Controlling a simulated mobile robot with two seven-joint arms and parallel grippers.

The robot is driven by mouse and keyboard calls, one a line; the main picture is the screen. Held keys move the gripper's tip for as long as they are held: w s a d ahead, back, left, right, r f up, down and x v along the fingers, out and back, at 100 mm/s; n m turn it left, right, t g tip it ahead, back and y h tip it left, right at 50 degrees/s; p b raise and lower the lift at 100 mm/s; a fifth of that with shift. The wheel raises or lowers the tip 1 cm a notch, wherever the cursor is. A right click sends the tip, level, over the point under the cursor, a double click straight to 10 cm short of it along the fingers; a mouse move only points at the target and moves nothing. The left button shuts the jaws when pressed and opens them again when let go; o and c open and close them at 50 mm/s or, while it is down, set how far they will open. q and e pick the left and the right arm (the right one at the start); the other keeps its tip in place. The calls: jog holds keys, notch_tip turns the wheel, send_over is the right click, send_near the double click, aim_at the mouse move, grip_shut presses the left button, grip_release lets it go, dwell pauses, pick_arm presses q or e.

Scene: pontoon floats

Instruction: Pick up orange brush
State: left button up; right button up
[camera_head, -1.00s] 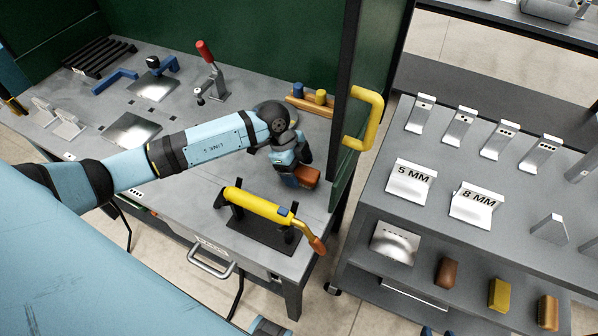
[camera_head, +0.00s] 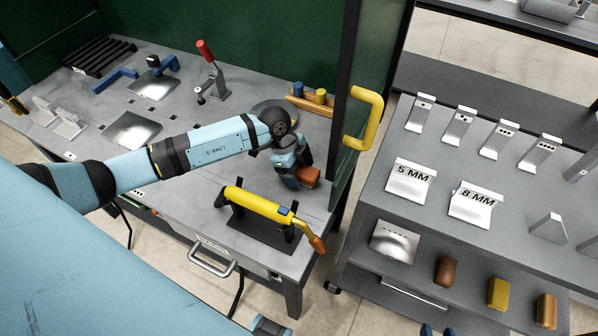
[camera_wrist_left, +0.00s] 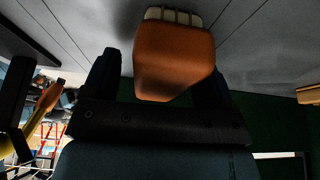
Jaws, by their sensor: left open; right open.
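The orange brush (camera_head: 309,175) is on the workbench near the green panel, behind the yellow tool. My left gripper (camera_head: 297,178) is at the brush and partly hides it. In the left wrist view the orange brush body (camera_wrist_left: 172,58) with pale bristle tufts lies between the two dark fingers of the open left gripper (camera_wrist_left: 160,75). A gap shows between the brush and the left finger; contact at the right finger cannot be told. The dark blue fingertips of my right gripper (camera_head: 438,331) just show at the bottom edge, apart, with nothing seen between them.
A yellow tool (camera_head: 255,204) rests on a black stand close in front of the left gripper. A yellow handle (camera_head: 366,118) sticks out from the green panel. A wooden rack (camera_head: 308,103) stands behind. A grey shelf cart (camera_head: 385,185) with several blocks is at right.

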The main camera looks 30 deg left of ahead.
pick_arm(q)
jog(key=c, duration=1)
jog(key=shift+r, duration=0.1)
notch_tip(320, 180, up, 20)
jog(key=shift+r+b, duration=0.2)
jog(key=shift+b, duration=0.45)
